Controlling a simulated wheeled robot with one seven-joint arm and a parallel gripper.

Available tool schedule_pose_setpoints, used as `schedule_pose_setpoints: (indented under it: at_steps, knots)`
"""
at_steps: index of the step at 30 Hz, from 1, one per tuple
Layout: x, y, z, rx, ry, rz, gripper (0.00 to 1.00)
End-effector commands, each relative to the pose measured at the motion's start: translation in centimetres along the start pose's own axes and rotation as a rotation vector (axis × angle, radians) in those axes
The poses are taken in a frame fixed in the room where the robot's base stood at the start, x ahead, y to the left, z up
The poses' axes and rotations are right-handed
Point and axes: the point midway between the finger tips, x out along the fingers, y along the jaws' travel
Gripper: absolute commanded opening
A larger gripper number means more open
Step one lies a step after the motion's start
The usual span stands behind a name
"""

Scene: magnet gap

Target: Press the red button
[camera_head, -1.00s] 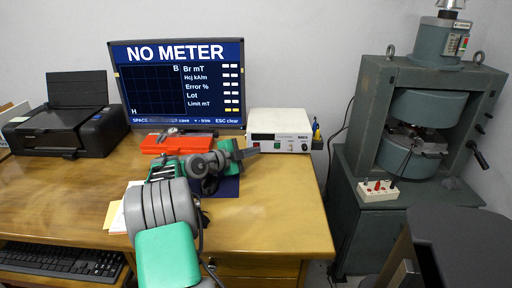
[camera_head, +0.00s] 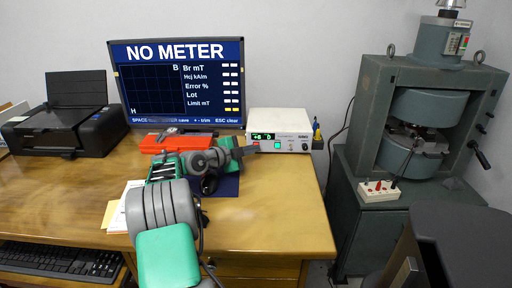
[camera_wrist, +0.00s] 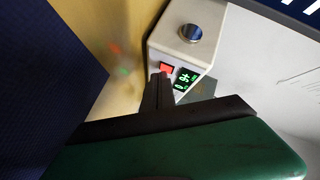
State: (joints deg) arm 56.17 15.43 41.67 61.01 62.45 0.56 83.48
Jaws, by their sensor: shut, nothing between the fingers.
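The red button (camera_wrist: 166,68) is on the front of a white meter box (camera_head: 292,119) at the back right of the desk. In the wrist view it glows red beside a lit green digit display (camera_wrist: 184,80). My gripper (camera_head: 248,149) is shut and empty, with its fingertips at the front of the box. In the wrist view the fingertips (camera_wrist: 159,78) lie right at the button's lower edge and hide part of it. I cannot tell whether they touch it. In the head view the fingertips cover the area around the button.
A monitor (camera_head: 180,85) reading "NO METER" stands behind my arm, with a red case (camera_head: 150,142) in front of it. A printer (camera_head: 68,125) stands at left. A large press (camera_head: 425,125) with a small white switch box (camera_head: 378,190) stands at right. The desk's right front is clear.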

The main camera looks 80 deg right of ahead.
Motion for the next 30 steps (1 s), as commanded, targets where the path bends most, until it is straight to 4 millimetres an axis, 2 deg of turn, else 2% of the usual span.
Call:
schedule_pose_setpoints:
  at_steps: [17,30]
  knots:
    - [-0.9,0.6,-0.6,0.0,-0.001,-0.001,0.0]
    - [-4.2,3.2,-2.8,0.001,-0.002,-0.002,0.0]
